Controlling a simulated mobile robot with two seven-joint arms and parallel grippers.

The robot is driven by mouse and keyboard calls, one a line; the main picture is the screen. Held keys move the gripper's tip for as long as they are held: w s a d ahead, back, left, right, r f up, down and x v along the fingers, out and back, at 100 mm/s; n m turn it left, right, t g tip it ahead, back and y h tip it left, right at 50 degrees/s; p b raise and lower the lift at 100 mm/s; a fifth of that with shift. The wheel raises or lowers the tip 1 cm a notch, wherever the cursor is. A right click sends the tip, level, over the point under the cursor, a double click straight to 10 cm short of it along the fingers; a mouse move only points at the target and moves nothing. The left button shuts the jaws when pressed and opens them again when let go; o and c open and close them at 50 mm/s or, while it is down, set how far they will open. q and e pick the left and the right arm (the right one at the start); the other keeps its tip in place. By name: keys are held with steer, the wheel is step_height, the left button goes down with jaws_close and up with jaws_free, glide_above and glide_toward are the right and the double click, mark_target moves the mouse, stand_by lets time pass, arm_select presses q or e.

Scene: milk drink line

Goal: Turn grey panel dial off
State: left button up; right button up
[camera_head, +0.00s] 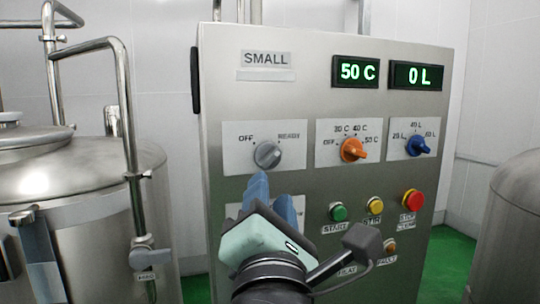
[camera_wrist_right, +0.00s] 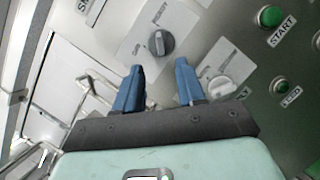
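The grey dial (camera_head: 267,154) sits on a white plate on the steel panel, under the SMALL label, between the printed words OFF and READY. Its pointer looks turned towards the READY side, though this is hard to read. In the right wrist view the grey dial (camera_wrist_right: 160,43) lies beyond the fingertips. My right gripper (camera_head: 275,192) is just below the dial in the head view, apart from it. Its blue fingers (camera_wrist_right: 160,75) are spread with nothing between them. My left gripper is not in view.
An orange dial (camera_head: 352,149) and a blue dial (camera_head: 418,146) are to the right. Below are a green START button (camera_head: 338,212), a yellow button (camera_head: 375,206) and a red button (camera_head: 413,200). A lower pale dial (camera_wrist_right: 221,87) is near my fingers. Steel tank (camera_head: 80,185) stands left.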

mark_target(270, 161)
steer(key=p+x, duration=0.2)
steer(key=x, duration=0.5)
steer(key=shift+r+p, duration=0.15)
steer(key=shift+p, duration=0.2)
steer(key=shift+w, duration=0.85)
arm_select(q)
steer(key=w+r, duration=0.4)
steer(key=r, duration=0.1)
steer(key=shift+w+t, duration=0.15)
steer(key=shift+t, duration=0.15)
arm_select(e)
steer(key=shift+s, duration=0.1)
steer(key=shift+c, duration=0.3)
jaws_close()
